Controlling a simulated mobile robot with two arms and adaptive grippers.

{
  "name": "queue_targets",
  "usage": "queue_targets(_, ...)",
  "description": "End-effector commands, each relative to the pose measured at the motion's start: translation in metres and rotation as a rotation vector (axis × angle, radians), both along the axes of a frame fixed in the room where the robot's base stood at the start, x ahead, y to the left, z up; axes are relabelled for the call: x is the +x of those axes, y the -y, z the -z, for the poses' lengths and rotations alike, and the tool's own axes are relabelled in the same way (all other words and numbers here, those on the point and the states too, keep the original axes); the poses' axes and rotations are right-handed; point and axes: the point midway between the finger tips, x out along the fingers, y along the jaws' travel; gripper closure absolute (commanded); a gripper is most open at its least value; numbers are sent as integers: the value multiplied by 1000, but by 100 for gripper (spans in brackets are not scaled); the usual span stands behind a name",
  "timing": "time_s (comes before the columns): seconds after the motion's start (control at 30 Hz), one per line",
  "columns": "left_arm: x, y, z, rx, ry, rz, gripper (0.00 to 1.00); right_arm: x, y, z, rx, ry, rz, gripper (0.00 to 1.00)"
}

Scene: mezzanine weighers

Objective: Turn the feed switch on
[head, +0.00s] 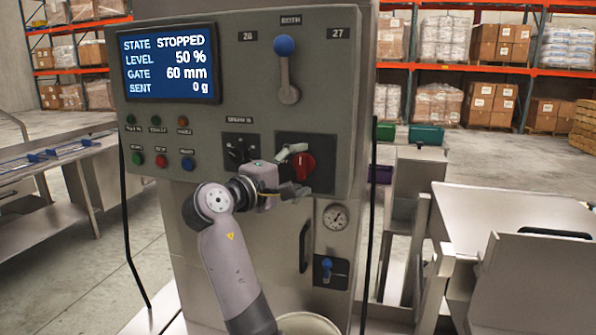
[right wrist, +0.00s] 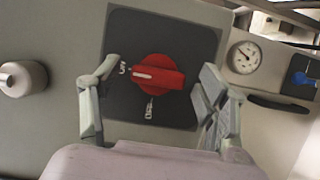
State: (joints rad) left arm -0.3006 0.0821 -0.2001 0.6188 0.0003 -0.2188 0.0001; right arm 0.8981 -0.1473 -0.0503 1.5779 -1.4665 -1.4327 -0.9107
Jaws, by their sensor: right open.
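A red rotary switch (head: 304,166) sits on a dark square plate at the lower right of the grey control panel. A second label (right wrist: 150,108) lies below the knob, too small to read surely. My right gripper (head: 290,171) is open in front of the switch. In the right wrist view its fingers stand on either side of the knob, with gaps; depth contact is unclear. My left gripper is not in view.
The screen (head: 168,65) reads STOPPED, level 50 %. A blue-knobbed lever (head: 284,46) is above, a black switch (head: 237,152) left of the red one, several buttons (head: 161,160) further left. A gauge (head: 336,217) and small blue valve (head: 327,265) are below right.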

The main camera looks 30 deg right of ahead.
Motion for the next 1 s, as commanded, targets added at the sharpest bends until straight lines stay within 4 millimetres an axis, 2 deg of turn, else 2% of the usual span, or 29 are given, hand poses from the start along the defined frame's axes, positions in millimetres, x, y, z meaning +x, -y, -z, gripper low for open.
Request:
queue_targets(0.3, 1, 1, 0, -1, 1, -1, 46, -15, -48, 0, 1, 0, -3, 32)
queue_targets(0.43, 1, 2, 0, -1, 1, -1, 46, -20, -62, 1, 2, -2, -1, 32)
queue_targets(0.6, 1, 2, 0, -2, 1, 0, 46, -22, -69, 0, 2, -1, -1, 32)
queue_targets(1.0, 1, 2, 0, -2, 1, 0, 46, -22, -69, 0, 1, 0, -1, 32)
